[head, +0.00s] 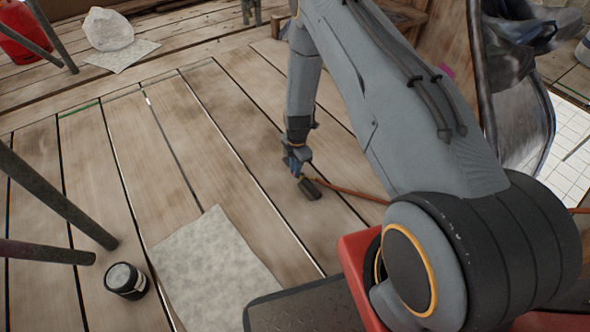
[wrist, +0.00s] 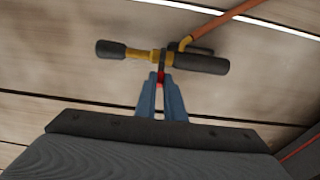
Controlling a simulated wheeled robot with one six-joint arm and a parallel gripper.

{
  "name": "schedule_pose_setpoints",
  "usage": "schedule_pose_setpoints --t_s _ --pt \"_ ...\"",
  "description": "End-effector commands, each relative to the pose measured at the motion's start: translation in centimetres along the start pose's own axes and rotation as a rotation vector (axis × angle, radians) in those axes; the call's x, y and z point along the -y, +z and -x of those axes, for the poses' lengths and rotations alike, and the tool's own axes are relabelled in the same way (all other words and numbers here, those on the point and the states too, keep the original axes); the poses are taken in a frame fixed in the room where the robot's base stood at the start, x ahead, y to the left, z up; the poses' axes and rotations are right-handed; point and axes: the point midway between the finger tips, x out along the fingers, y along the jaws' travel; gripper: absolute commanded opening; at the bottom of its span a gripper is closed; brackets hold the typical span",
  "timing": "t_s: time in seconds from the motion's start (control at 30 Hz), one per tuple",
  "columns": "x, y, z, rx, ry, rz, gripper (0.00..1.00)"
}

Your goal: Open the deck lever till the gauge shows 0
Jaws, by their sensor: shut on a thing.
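In the wrist view, the deck fitting has a brass-coloured body (wrist: 140,54), a black grip at its left and a thicker black cylinder (wrist: 203,64) at its right. A dark upright piece with a red part, which looks like the lever (wrist: 160,78), sits at the brass body. My gripper (wrist: 160,86), with blue fingers, is shut on this red part. In the head view my gripper (head: 296,160) is low over the planks, beside the black cylinder (head: 310,189). I cannot make out a gauge or its reading in either view.
An orange hose (head: 352,193) runs from the fitting to the right along the planks. A grey sheet (head: 215,270) and a black can (head: 126,281) lie to the left. Dark poles (head: 60,205) stand at the left edge. The planks left of my gripper are mostly clear.

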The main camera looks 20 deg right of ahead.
Motion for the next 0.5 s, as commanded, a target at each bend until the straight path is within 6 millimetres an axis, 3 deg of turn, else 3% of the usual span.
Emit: schedule_pose_setpoints --t_s 0.5 --pt "-0.1 1.7 0.4 -0.207 0.003 -0.004 0.0"
